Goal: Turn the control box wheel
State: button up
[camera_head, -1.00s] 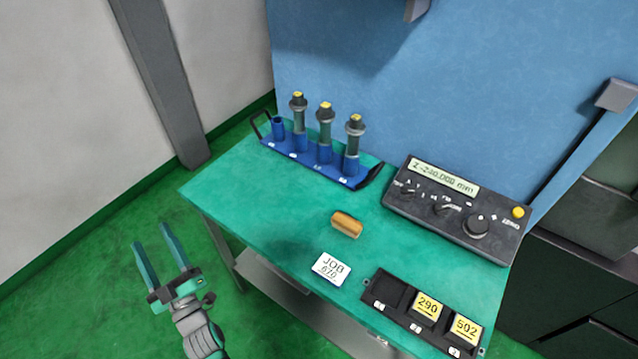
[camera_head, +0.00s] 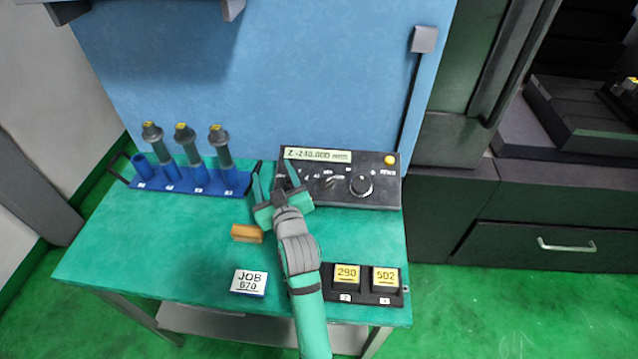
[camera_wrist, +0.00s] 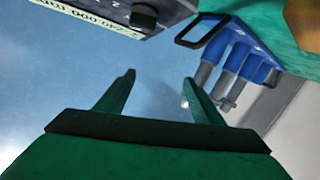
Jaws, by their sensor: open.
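The dark control box (camera_head: 340,180) stands at the back right of the green table in the head view. Its display reads about Z -240.000 mm. A round black wheel (camera_head: 361,185) is on its right part, with smaller knobs to the left and a yellow button (camera_head: 390,160) at the corner. My gripper (camera_head: 276,175) is open and empty over the box's left end, left of the wheel and apart from it. My gripper also shows in the wrist view (camera_wrist: 160,85), its fingers spread. There the box (camera_wrist: 120,12) is at the top edge and the wheel cannot be made out.
A blue rack (camera_head: 190,180) with several holders stands at the table's back left. An orange-brown block (camera_head: 246,233), a JOB 670 card (camera_head: 249,282) and a black tray (camera_head: 345,298) with yellow labelled pieces lie near my arm. The table's front left is clear.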

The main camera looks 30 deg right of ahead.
jog(key=s+d+m+g+h, duration=0.2)
jog(key=s+d+m, duration=0.1)
jog(key=s+d, duration=0.85)
jog(key=m+g, duration=0.2)
send_near(362, 185)
jog(key=x, duration=0.9)
jog(key=shift+a, duration=0.1)
jog(key=c, duration=0.9)
